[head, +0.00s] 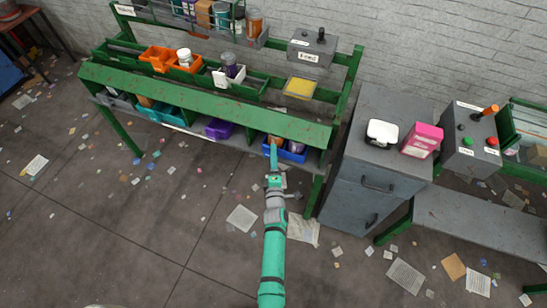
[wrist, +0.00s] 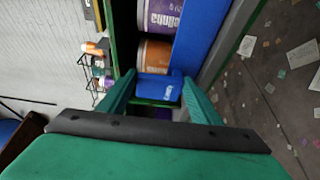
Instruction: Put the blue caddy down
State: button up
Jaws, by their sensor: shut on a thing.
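The blue caddy (head: 294,155) is at the right end of the lower shelf of the green bench, in the head view. It holds a brown-orange jar and a purple jar, which show close up in the wrist view. My gripper (head: 274,147) reaches in from the front at the caddy's left part. In the wrist view my gripper (wrist: 158,82) has its two green fingers on either side of a blue labelled part of the caddy (wrist: 160,90) and is shut on it. I cannot tell whether the caddy's bottom touches the shelf.
The lower shelf (head: 245,155) also holds a purple bin (head: 219,129) and a teal bin (head: 160,112) to the left. A green bench leg (head: 313,190) stands right of the caddy. A grey cabinet (head: 375,160) is further right. Paper scraps litter the floor.

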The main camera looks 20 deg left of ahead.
jog(key=o, duration=1.1)
jog(key=shift+f, duration=0.1)
jog(key=shift+o, duration=0.2)
jog(key=s+d+r+m+h, duration=0.1)
jog(key=s+d+m, duration=0.3)
jog(key=s, duration=0.7)
jog(key=s+d+m+h, duration=0.1)
jog(key=s+d+m, duration=0.1)
jog(key=s+d, duration=0.75)
jog(key=s+d+r+m+h, duration=0.2)
jog(key=s+r+m, duration=0.6)
jog(key=s, duration=0.4)
jog(key=s+d+r+m+g+h, duration=0.1)
jog(key=s+d+r+m, duration=0.3)
jog(key=s+r+m, duration=0.4)
jog(key=s+r+h, duration=0.1)
jog(key=s, duration=0.3)
jog(key=shift+s, duration=0.4)
jog(key=shift+d, duration=0.1)
